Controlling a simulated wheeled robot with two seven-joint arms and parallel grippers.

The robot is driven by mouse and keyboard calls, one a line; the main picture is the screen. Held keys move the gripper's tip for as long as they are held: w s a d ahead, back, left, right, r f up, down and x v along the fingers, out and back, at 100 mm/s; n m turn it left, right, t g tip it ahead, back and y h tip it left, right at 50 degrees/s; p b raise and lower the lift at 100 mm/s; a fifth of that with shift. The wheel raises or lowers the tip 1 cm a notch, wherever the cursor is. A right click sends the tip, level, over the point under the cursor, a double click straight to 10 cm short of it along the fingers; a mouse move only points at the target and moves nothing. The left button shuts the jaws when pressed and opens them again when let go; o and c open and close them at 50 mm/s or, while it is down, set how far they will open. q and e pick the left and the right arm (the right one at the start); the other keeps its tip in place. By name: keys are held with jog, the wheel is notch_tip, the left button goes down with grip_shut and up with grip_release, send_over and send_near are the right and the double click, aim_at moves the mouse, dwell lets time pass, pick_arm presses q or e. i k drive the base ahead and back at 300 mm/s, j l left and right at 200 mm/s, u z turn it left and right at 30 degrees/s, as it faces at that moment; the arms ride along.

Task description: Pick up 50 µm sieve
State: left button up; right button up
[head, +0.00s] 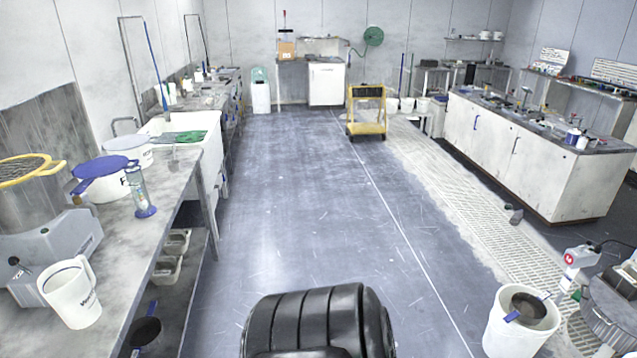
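I cannot read a 50 µm label on anything. A round yellow-rimmed mesh piece (28,170), which looks like a sieve, sits on top of a grey machine at the left edge. A dark round piece with a blue part (145,332) is on the lower shelf under the left bench. Another dark round piece with blue parts (528,307) sits in the mouth of a white bucket at the lower right. Which of these, if any, is the 50 µm sieve I cannot tell. Neither gripper is in view.
The left bench (130,228) holds a white jug (72,292), a white tub with a blue lid (102,184) and a cylinder (141,192). A yellow cart (366,112) stands far back. White cabinets (540,170) stand right. The middle floor is clear.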

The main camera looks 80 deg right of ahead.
aim_at(528, 309)
jog(key=z, duration=4.25)
jog(key=i+l+u, duration=0.1)
jog(key=i+l, duration=0.15)
jog(key=i, duration=0.2)
jog(key=i+l, duration=0.3)
jog(key=i, duration=0.15)
jog(key=u, duration=0.05)
